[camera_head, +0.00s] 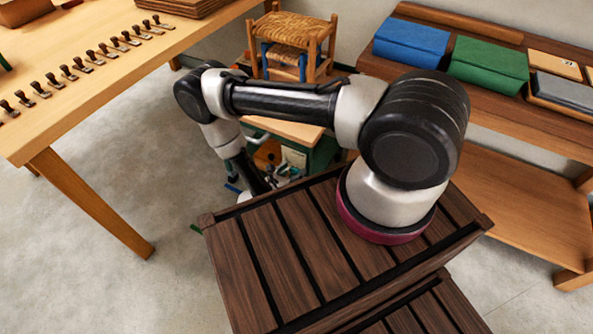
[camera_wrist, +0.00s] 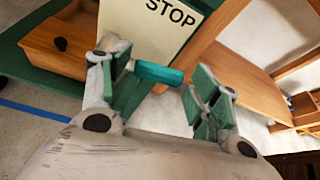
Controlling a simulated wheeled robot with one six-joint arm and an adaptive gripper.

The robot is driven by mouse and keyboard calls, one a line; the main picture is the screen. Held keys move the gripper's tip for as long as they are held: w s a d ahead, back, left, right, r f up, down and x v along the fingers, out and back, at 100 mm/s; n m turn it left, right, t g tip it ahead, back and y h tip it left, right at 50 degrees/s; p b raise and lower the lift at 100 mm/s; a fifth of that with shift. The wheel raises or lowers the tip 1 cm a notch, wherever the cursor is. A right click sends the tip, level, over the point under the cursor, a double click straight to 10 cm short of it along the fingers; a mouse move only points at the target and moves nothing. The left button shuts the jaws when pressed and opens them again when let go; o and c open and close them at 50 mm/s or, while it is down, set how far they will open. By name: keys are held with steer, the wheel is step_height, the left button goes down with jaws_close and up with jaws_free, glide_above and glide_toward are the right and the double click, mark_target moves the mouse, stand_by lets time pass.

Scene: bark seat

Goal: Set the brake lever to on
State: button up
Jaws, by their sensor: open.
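A teal handle (camera_wrist: 160,73), which looks like the brake lever's grip, shows in the wrist view. It lies slantwise in the gap between the fingers of my gripper (camera_wrist: 166,84), nearer the left finger. The fingers stand apart and do not close on it. A cream card (camera_wrist: 150,30) reading STOP is just beyond the handle. In the head view my arm reaches down to a green cabinet (camera_head: 322,152) with a wooden top. My gripper is small and partly hidden there, and the lever cannot be made out.
An open wooden drawer (camera_wrist: 60,45) is at the wrist view's upper left. In the head view, a workbench (camera_head: 75,95) with a row of small tools is left. A shelf (camera_head: 520,175) with blue and green bundles is right. A woven stool (camera_head: 295,30) stands behind the cabinet.

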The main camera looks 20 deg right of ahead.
mark_target(296, 170)
steer(key=shift+x, duration=1.65)
steer(key=c, duration=1.2)
steer(key=shift+o, duration=0.2)
